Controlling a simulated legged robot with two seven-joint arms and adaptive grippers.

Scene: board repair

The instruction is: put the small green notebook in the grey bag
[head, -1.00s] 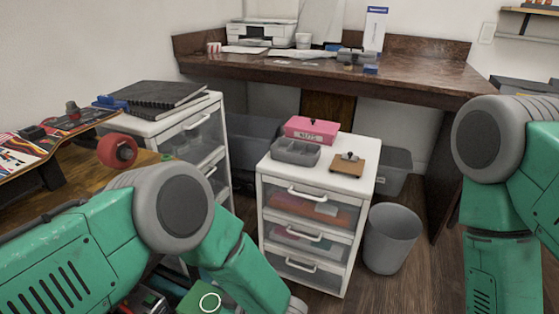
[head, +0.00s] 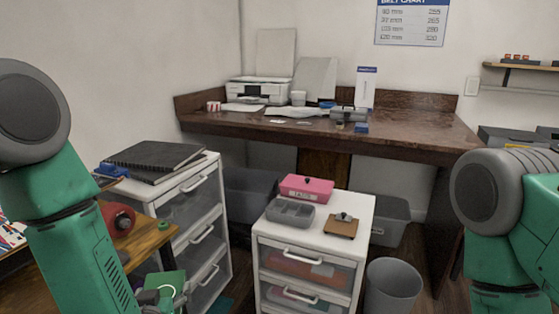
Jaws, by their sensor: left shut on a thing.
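The small green notebook (head: 167,284), with a pale ring on its cover, shows low at the left of the head view, beside the wooden table edge. My left gripper (head: 150,297) is shut on it; the fingers are partly cut off by the bottom edge. I cannot make out the grey bag for certain. A dark grey container (head: 250,192) stands behind the drawer units under the desk, partly hidden. My right arm is at the right edge, but its gripper is out of view.
Another drawer unit (head: 209,199) carries black binders (head: 155,156). The brown desk (head: 410,137) is behind.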

